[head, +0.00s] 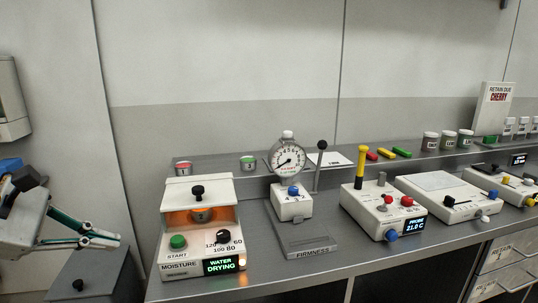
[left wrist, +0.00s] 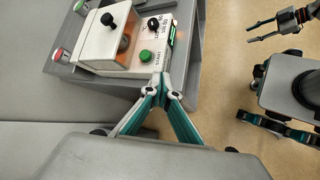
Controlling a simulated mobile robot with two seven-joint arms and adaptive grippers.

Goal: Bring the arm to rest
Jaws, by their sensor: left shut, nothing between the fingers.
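My left gripper (head: 118,240) is at the left of the head view, its fingers together and empty. It is left of the white moisture dryer (head: 200,220), apart from it in the picture. In the left wrist view its fingertips (left wrist: 160,80) meet in front of the dryer's front (left wrist: 125,62); whether they touch it I cannot tell. The dryer's hood is down with an orange glow inside, and its display (head: 221,265) reads "WATER DRYING". My right gripper (left wrist: 250,34) shows at the top right of the left wrist view, its fingers apart and empty.
A firmness gauge (head: 289,160) stands right of the dryer, then a probe box (head: 385,212) and other instruments along the grey bench. Two small cups (head: 248,162) (head: 183,168) stand on the back ledge. A grey box (head: 95,272) is below my left gripper. Open floor (left wrist: 228,90) lies beyond the bench edge.

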